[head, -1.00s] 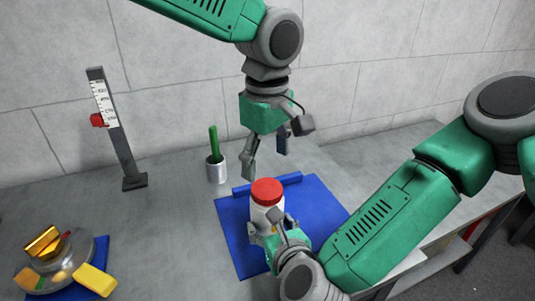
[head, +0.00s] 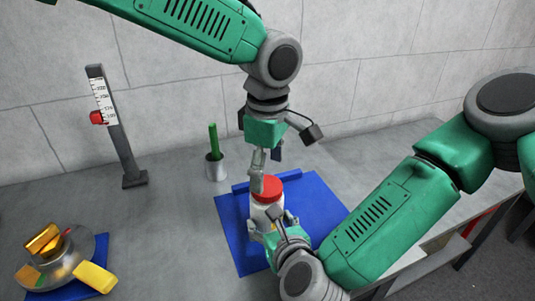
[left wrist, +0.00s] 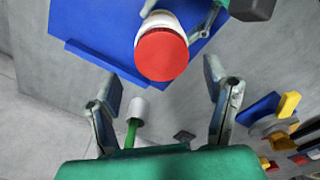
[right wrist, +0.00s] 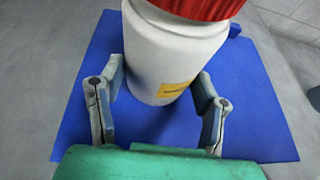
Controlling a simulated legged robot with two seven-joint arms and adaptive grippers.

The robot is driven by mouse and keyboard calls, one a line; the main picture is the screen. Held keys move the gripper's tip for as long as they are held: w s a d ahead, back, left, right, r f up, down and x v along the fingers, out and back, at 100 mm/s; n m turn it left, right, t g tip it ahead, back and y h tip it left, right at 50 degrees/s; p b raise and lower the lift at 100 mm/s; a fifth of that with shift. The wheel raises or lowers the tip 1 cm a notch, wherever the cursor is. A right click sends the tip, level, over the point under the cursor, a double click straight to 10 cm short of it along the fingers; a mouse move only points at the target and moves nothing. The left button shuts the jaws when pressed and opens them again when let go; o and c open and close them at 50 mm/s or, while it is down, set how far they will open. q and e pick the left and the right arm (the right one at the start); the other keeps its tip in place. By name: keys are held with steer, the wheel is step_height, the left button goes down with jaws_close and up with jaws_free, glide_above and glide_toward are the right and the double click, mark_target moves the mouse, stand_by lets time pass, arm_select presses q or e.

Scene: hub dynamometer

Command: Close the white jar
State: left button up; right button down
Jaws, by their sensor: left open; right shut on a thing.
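The white jar (head: 264,216) stands upright on the blue mat (head: 315,208). A red lid (head: 267,189) sits on its mouth; whether it is screwed tight I cannot tell. My right gripper (head: 272,222) is shut on the jar's body from the near side. In the right wrist view the jar (right wrist: 175,50) with its yellow label stands between the fingers (right wrist: 163,100). My left gripper (head: 258,178) is open above the lid, pointing down. In the left wrist view the lid (left wrist: 162,54) lies ahead of the spread fingers (left wrist: 167,90), not between them.
A post with a scale (head: 121,130) and red slider stands further left. A round metal tray (head: 85,246) with yellow blocks is at the front left. The bench between is clear.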

mark_target(267, 185)
arm_select(q)
steer(key=shift+w+f, duration=0.1)
steer(key=shift+f, duration=2.1)
